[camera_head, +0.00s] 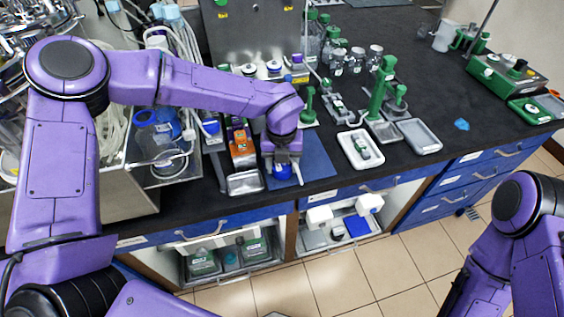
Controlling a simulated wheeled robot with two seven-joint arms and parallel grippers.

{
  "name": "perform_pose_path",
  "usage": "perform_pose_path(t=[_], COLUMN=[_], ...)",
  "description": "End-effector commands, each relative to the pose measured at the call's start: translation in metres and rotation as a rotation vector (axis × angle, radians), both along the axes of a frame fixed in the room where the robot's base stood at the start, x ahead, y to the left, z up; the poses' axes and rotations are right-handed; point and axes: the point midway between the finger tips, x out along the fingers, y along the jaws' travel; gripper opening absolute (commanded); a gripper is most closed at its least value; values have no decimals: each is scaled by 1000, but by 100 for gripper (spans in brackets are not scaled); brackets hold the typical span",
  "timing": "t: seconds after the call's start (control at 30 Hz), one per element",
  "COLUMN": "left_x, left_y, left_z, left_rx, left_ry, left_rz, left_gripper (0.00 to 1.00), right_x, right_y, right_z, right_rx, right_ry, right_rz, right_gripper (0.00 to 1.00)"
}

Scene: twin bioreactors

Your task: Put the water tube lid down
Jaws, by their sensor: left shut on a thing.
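My left gripper (283,166) points down over the blue mat (318,163) near the front edge of the black bench. It is shut on a small blue lid (283,172), which is at or just above the mat; I cannot tell whether it touches. The gripper's fingers are small and partly hidden by my wrist. My right arm shows at the lower right, away from the bench, and its gripper is out of the frame.
An orange device (242,148) and a metal tray (244,183) are just left of my gripper. A white tray (346,143) and a grey tray (419,136) lie to the right, beside a green stand (381,95). The mat's right part is clear.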

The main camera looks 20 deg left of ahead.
Motion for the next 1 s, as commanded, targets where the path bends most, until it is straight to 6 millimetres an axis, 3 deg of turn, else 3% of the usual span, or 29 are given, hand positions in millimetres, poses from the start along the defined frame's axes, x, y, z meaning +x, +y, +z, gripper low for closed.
perform_pose_path(t=[0.17,0.2,0.23,0.27,0.63,1.0], left_x=[0,0,0,0,1,0], left_y=[0,0,0,0,0,0], left_z=[-5,-3,-3,-3,7,95], left_rx=[0,0,0,0,-1,-1], left_ry=[0,0,0,0,-3,-3], left_rz=[0,0,0,0,0,1], left_gripper=[28,70,80,82,82,82], right_x=[0,0,0,0,0,0], right_y=[0,0,0,0,0,0], right_z=[-3,-2,-2,-2,-1,-12], right_rx=[0,0,0,0,0,0], right_ry=[0,0,0,0,0,0], right_rz=[0,0,0,0,0,0], right_gripper=[43,43,43,43,43,43])
